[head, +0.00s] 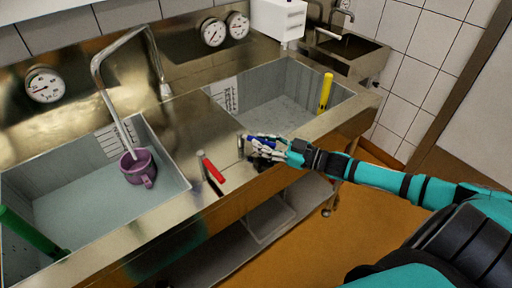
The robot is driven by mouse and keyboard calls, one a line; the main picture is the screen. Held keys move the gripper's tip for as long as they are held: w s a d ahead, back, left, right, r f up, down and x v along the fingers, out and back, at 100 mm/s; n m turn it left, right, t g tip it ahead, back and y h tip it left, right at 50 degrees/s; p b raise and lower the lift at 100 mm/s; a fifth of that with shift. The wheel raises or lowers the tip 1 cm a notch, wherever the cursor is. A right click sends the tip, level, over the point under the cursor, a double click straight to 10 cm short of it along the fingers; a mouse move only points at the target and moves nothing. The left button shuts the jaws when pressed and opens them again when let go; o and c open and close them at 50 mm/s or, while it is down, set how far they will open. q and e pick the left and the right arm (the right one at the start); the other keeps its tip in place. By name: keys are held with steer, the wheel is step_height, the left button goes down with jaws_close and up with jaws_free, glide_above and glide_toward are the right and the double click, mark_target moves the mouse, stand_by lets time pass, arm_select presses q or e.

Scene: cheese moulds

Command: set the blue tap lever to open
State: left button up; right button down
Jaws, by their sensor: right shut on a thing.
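The blue tap lever (259,141) is on the front of the steel counter, between the two sinks. My right gripper (262,149) reaches in from the right and is shut on the blue lever, covering much of it. The lever's exact angle is hard to tell behind the fingers. A red tap lever (213,170) stands to the left of it, apart from the gripper. My left gripper is not in view.
The left sink (75,200) holds a purple mug (139,168) under a bent spout and a green cylinder (30,230). The right sink (285,108) holds a yellow cylinder (325,92). Several round gauges (44,86) are on the back panel. Open floor lies front right.

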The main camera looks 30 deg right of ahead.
steer(key=shift+f, duration=0.1)
stand_by(0.3)
steer(key=c, duration=1.2)
jaws_free()
steer(key=shift+c, duration=0.2)
steer(key=shift+s+d, duration=0.1)
steer(key=shift+d, duration=0.05)
steer(key=v, duration=1.1)
steer(key=shift+s+d, duration=0.3)
